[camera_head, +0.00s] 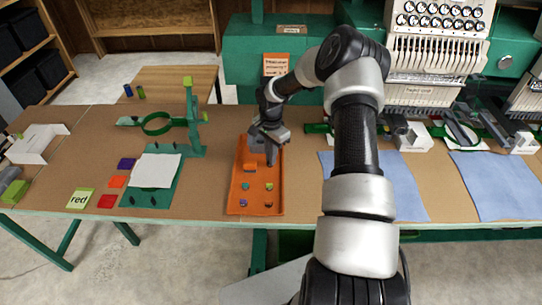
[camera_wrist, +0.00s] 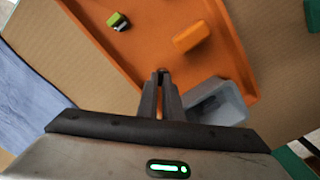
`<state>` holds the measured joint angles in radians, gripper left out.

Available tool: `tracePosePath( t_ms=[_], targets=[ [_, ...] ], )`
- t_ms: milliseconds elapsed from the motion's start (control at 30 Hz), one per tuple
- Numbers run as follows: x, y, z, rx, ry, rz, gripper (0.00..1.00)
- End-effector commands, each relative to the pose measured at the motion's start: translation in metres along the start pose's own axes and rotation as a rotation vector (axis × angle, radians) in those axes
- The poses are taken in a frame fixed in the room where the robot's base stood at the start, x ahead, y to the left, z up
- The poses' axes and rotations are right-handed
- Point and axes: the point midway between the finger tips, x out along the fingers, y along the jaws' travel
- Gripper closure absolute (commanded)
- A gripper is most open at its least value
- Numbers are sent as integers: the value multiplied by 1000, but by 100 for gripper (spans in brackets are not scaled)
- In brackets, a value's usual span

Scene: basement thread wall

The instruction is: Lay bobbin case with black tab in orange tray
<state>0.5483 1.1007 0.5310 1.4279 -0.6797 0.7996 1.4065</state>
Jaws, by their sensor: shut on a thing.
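The orange tray (camera_head: 236,190) lies on the table in front of my arm, and its floor fills much of the wrist view (camera_wrist: 150,45). My gripper (camera_head: 270,161) is over the far half of the tray, pointing down. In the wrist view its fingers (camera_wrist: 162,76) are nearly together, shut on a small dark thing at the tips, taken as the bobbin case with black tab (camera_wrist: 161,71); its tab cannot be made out. Several small coloured pieces, one of them purple (camera_head: 243,202), lie in the near half. One green, black and white piece (camera_wrist: 118,21) shows in the wrist view.
A grey open box (camera_wrist: 222,97) stands beside the fingers at the tray's far end. An orange block (camera_wrist: 192,36) is in the tray. A green hoop stand (camera_head: 190,125) is to the left, blue cloths (camera_head: 405,190) to the right. Bare tray floor lies between the pieces.

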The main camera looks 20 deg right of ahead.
Motion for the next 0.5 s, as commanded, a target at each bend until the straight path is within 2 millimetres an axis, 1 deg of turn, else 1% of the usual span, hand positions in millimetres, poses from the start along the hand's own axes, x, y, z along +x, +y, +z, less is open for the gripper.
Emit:
tracePosePath(
  t_ms=[33, 100, 167, 200, 500],
  targets=[
    [2, 0, 0, 0, 0, 0, 100],
    [1, 0, 0, 0, 0, 0, 86],
    [1, 0, 0, 0, 0, 0, 75],
    [1, 0, 0, 0, 0, 0, 72],
    [-1, 0, 0, 0, 1, 0, 72]
  ],
)
